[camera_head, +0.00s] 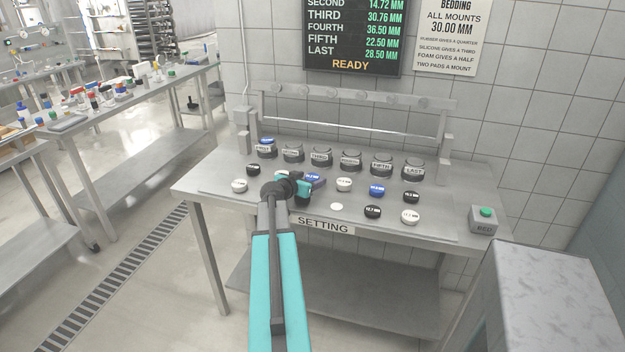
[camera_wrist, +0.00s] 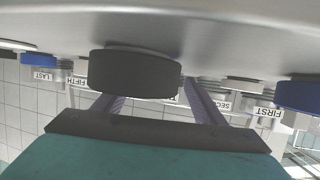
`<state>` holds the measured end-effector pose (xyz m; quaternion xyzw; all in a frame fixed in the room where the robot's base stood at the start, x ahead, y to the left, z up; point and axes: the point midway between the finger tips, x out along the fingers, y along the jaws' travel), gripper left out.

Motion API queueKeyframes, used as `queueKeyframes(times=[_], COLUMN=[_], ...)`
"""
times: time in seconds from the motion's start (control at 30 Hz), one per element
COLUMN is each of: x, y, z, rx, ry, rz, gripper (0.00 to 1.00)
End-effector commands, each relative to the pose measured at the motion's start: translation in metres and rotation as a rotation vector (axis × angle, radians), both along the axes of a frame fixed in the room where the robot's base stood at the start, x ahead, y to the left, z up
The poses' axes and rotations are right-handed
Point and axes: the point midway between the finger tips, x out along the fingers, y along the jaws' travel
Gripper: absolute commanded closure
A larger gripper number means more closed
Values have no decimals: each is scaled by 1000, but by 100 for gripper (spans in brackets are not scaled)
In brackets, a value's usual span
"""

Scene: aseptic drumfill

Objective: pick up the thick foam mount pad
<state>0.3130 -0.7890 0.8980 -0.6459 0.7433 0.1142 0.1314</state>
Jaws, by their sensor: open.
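Several round pads in black, blue and white lie on the steel table; which one is the thick foam pad I cannot tell for sure. The same dark pad (camera_head: 302,201) is mostly hidden by my gripper in the head view. I cannot tell whether the fingers touch it.
A row of labelled round mounts (camera_head: 320,157) stands behind the pads, under a metal frame (camera_head: 350,95). White pads (camera_head: 344,184) and black pads (camera_head: 372,211) lie close to the right. A box with a green button (camera_head: 484,220) sits at the table's right end.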

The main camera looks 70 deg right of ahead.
Motion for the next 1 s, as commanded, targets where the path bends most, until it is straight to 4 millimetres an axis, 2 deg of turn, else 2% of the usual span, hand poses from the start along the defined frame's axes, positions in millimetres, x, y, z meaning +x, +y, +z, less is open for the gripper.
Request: queueKeyframes(times=[0.17, 0.27, 0.43, 1.0], x=[0, 0, 1, 1], y=[0, 0, 0, 0], z=[0, 0, 0, 6], rx=[0, 0, 0, -1], ry=[0, 0, 0, -1], rz=[0, 0, 1, 1], gripper=[35, 49, 78, 79])
